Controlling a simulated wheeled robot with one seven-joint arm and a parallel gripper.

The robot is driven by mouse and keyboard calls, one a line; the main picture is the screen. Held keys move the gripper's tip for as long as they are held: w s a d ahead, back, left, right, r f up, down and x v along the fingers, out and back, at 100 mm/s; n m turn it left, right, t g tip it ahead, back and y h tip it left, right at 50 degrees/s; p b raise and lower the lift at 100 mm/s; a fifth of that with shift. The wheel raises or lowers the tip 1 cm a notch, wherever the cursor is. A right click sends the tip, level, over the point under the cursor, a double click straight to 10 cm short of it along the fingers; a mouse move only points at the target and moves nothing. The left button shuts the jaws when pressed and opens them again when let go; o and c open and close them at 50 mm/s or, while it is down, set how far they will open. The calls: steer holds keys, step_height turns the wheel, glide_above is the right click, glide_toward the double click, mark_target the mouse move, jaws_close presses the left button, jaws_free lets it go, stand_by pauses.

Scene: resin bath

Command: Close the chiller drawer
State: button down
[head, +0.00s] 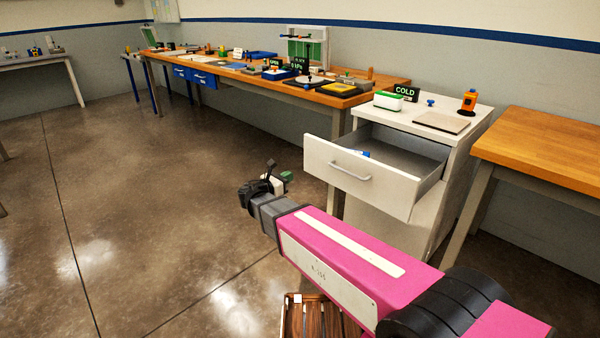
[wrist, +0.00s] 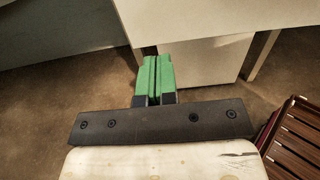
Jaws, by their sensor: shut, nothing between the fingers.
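The chiller drawer (head: 362,178) is a white drawer with a grey bar handle (head: 350,171). It stands pulled out from the white cabinet (head: 440,232) under the COLD sign, and a small blue thing (head: 363,154) shows inside it. My gripper (head: 287,176) is in front of and to the left of the drawer front, apart from it. In the wrist view its green fingers (wrist: 155,76) are together, with nothing between them. A white panel (wrist: 215,20) fills the top of that view, probably the drawer front.
A long wooden bench (head: 385,82) stands behind, another table (head: 545,150) at right. A slatted wooden crate (head: 312,318) lies below my arm. The left floor is clear.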

mark_target(316, 162)
steer(key=x, duration=1.3)
steer(key=shift+d+f, duration=0.1)
steer(key=shift+d, duration=0.05)
steer(key=x, duration=3.4)
steer(key=shift+w+f, duration=0.1)
steer(key=shift+w, duration=0.1)
